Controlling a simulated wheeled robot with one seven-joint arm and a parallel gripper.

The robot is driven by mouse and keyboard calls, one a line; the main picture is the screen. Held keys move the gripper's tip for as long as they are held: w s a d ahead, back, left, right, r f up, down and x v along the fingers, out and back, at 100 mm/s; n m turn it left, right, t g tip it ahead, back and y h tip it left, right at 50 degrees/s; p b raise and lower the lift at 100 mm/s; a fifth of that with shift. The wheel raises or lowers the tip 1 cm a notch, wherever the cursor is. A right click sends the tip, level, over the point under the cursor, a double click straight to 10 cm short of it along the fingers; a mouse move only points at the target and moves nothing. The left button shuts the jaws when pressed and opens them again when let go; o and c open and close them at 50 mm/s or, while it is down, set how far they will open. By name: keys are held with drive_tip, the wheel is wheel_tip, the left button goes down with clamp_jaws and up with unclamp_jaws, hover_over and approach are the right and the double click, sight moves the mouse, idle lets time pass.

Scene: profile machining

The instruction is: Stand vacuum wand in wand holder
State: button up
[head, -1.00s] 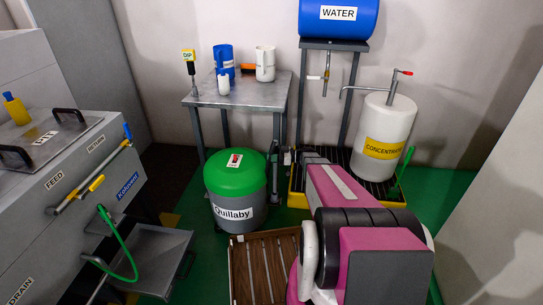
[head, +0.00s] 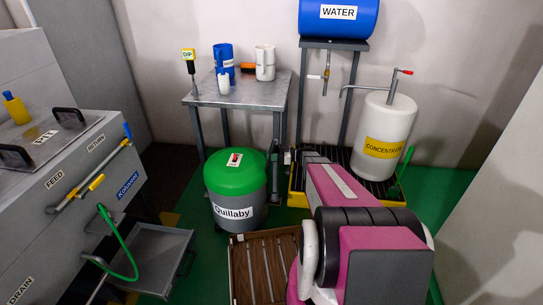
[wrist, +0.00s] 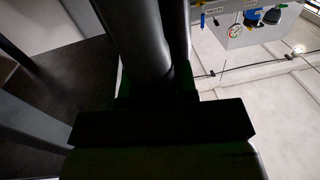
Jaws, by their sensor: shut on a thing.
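In the wrist view, my gripper (wrist: 165,98) shows as dark blocks in deep shadow. It is shut on a smooth dark grey tube (wrist: 132,38), which I take for the vacuum wand and which runs up out of the picture. In the head view, the vacuum (head: 236,180), a grey drum with a green lid and a "Quillaby" label, stands on the floor near the middle. I cannot identify the wand holder in either view.
A metal table (head: 240,92) with jugs stands behind the vacuum. A white concentrate drum (head: 384,128) stands on a yellow-edged tray at right. A wooden slatted platform (head: 262,272) lies in front of the vacuum. A grey machine (head: 70,190) with a low tray fills the left.

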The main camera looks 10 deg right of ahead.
drive_tip(key=shift+f, duration=2.95)
idle(1.6)
drive_tip(key=o, duration=1)
drive_tip(key=shift+d, duration=0.1)
drive_tip(key=d, duration=0.3)
drive_tip(key=s+d, duration=0.1)
drive_tip(key=d, duration=0.3)
drive_tip(key=s+d, duration=0.1)
drive_tip(key=d, duration=0.2)
drive_tip(key=shift+d, duration=0.2)
